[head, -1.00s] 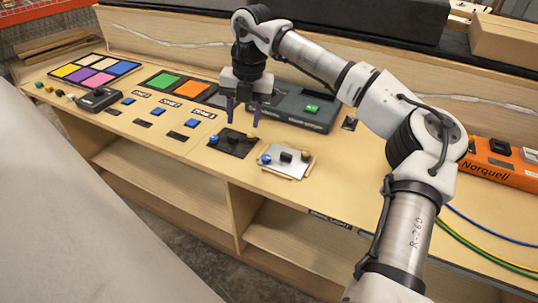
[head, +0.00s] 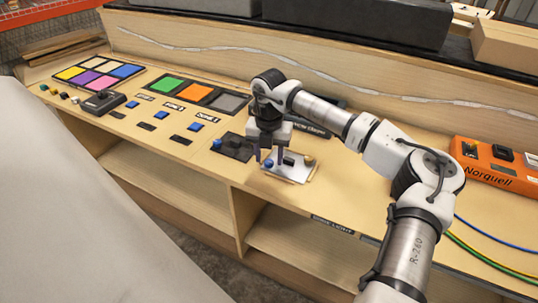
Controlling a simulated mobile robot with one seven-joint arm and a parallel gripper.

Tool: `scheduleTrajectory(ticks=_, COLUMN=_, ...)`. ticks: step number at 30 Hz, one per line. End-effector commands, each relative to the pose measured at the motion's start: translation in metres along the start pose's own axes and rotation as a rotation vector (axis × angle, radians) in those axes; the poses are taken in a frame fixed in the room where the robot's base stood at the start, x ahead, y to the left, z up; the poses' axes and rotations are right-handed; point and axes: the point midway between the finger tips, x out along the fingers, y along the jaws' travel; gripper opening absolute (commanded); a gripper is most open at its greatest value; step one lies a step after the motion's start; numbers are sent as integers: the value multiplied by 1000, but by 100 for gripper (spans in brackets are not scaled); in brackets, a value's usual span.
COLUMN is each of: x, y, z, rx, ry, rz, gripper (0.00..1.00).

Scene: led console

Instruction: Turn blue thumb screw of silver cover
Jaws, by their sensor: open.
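The silver cover (head: 290,176) is a pale plate lying on the bench's wooden top, with a black knob-like handle (head: 289,161) near its middle. Its blue thumb screw (head: 268,163) is at the left end, and a gold screw (head: 309,161) is at the right end. My gripper (head: 269,159) points down over the left end of the silver cover. Its two dark fingers are open, one to each side of the blue thumb screw as seen here. I cannot tell whether they touch it or how far above the plate they are.
A black cover (head: 236,149) with its own blue screw (head: 217,144) lies just left. Blue switches, colored panels (head: 100,74) and a dark box (head: 104,102) are further left. An orange Norquell case (head: 489,167) is at right. The bench top right of the silver cover is clear.

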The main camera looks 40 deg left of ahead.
Motion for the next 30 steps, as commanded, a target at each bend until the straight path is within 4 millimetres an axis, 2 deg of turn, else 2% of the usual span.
scheduleTrajectory(ticks=11, x=7, y=0, z=0, rx=-1, ry=-1, rz=1, gripper=45)
scheduleTrajectory(ticks=21, x=6, y=0, z=0, rx=-1, ry=-1, rz=1, gripper=2)
scheduleTrajectory(ticks=30, x=7, y=0, z=0, rx=-33, ry=-1, rz=1, gripper=0)
